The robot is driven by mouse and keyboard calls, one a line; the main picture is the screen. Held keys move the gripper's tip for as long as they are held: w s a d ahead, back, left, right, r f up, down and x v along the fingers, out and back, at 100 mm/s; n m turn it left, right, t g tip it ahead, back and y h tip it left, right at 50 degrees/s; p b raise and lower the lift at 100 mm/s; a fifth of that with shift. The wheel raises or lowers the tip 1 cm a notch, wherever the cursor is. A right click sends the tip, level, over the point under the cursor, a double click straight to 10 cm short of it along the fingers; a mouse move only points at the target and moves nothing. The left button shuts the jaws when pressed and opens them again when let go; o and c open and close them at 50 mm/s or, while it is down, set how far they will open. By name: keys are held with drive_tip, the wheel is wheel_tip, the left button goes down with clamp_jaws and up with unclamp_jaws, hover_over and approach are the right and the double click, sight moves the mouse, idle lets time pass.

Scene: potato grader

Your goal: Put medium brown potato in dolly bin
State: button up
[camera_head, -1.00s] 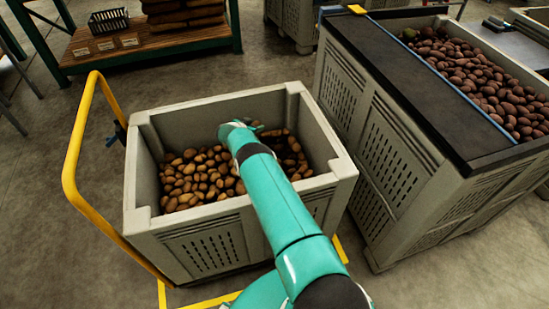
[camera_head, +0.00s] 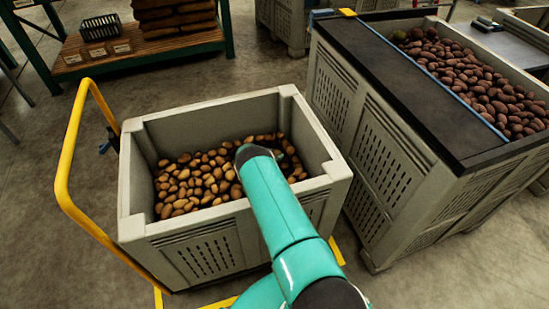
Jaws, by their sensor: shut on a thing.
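The dolly bin (camera_head: 205,252) is a grey slatted crate in the middle of the view. Many brown potatoes (camera_head: 195,182) cover its floor. My teal arm reaches over its front wall. My gripper (camera_head: 277,154) is low inside the bin at the right part of the pile, mostly hidden behind the arm's end; only a dark bit of it shows. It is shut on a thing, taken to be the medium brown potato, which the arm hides. I cannot tell whether that potato touches the pile.
A yellow dolly handle (camera_head: 66,160) rises at the bin's left. A grey crate (camera_head: 372,150) with a black top and darker reddish potatoes (camera_head: 475,75) stands close at the right. A shelf (camera_head: 130,58) with a black basket (camera_head: 100,27) and stacked sacks stands behind. Floor is clear at left.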

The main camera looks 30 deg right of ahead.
drive_tip(key=shift+f, duration=0.95)
drive_tip(key=shift+f, duration=0.1)
drive_tip(key=o, duration=1)
